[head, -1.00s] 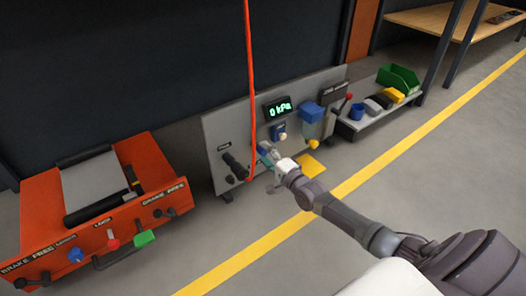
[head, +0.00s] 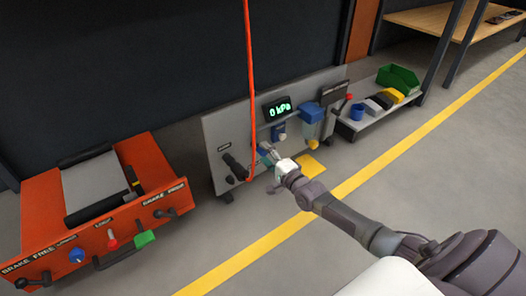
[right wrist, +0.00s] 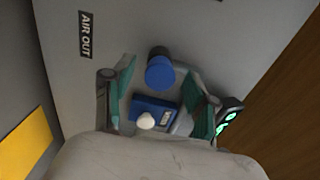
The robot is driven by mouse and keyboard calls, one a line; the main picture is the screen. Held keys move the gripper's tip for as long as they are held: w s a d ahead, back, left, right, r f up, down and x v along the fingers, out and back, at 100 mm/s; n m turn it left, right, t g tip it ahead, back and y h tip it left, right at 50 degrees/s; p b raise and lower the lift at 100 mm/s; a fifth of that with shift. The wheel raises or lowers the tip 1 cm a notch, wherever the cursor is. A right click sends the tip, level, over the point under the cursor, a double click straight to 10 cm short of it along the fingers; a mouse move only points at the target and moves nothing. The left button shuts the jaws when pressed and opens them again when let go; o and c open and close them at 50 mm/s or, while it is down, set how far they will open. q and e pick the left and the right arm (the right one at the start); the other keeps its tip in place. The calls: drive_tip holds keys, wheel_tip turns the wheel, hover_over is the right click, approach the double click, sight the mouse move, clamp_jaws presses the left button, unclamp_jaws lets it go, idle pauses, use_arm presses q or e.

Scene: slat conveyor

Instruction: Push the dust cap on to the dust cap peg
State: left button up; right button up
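In the head view my right gripper (head: 265,150) is at the front of the panel (head: 222,128). My left gripper is not in view.
A blue box with a white knob (right wrist: 146,121) is close beside the cap. A green digital display (head: 280,108) is above. An orange cart (head: 40,230) stands at the left.

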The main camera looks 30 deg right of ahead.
sight(265, 152)
clamp_jaws()
drive_tip(key=shift+s, duration=0.15)
drive_tip(key=shift+s+d+r+p, duration=0.1)
drive_tip(key=shift+s+d+p, duration=0.05)
drive_tip(key=shift+s+p, duration=1.05)
drive_tip(key=shift+s+d+p, duration=0.1)
drive_tip(key=shift+s+p, duration=0.6)
drive_tip(key=shift+s, duration=0.95)
